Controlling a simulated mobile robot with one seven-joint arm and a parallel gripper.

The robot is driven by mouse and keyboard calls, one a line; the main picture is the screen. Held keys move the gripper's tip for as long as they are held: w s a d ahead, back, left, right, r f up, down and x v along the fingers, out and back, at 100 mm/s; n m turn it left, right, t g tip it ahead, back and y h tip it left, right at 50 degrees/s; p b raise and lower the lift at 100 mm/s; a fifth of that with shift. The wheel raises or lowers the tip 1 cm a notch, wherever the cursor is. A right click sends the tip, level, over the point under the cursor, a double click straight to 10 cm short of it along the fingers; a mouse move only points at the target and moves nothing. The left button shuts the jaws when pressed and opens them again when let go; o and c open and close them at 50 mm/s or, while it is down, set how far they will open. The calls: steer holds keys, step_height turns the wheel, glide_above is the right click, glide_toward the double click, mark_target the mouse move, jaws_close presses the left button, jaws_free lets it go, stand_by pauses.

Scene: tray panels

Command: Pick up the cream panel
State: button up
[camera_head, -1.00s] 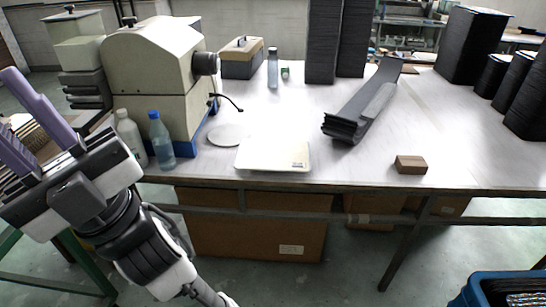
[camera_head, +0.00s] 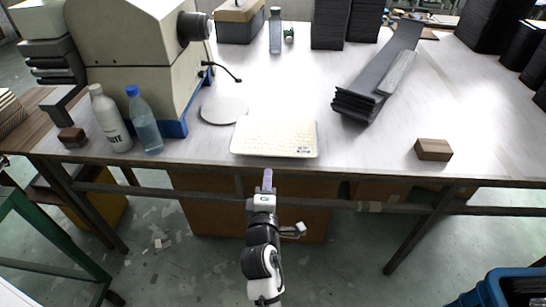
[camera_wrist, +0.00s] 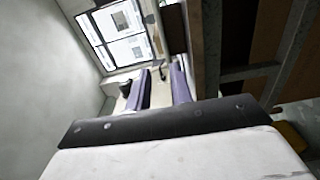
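The cream panel (camera_head: 275,138) lies flat on the table near its front edge, in the middle of the head view. It has a small dark label at its front right corner. My gripper (camera_head: 267,180) is in front of the table edge, just short of the panel in the picture and apart from it. In the wrist view my gripper (camera_wrist: 160,88) shows two purple fingers spread apart with nothing between them. The panel cannot be made out in the wrist view.
A white bottle (camera_head: 110,120) and blue-capped bottle (camera_head: 145,122) stand left, by a large cream machine (camera_head: 130,50). A round white disc (camera_head: 224,109) lies just behind the panel. Dark long panels (camera_head: 375,80) and a brown block (camera_head: 433,150) lie right. The table edge (camera_head: 350,176) runs before my gripper.

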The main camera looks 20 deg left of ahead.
mark_target(273, 156)
steer(key=x, duration=0.3)
steer(key=p+x, duration=0.1)
steer(key=x, duration=0.1)
steer(key=p+x, duration=0.1)
steer(key=x, duration=0.2)
steer(key=shift+w+d+f, duration=0.3)
steer(key=shift+w, duration=0.15)
steer(key=shift+w+a+f+p, duration=0.15)
steer(key=shift+w+a+p, duration=0.15)
steer(key=shift+w, duration=0.35)
steer(key=shift+c, duration=0.3)
jaws_close()
